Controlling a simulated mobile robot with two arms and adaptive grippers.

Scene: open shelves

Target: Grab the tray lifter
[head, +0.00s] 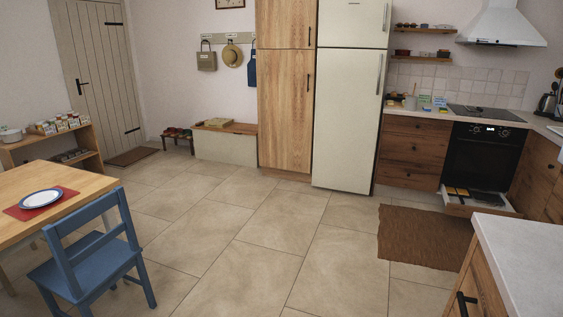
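I cannot clearly make out a tray lifter in the head view. A low drawer (480,208) under the black oven (484,157) stands pulled open. Small dark and yellowish items (459,192) lie in it, too small to identify. Several small items, among them a green one (424,102), sit on the counter left of the hob (486,114); their details are unclear. Neither of my grippers is in view.
A blue chair (93,255) and a wooden table (75,180) with a plate (41,198) stand at the left. A pale-topped counter (525,258) fills the right foreground. A brown rug (424,238) lies before the oven. The tiled floor (255,240) between is clear.

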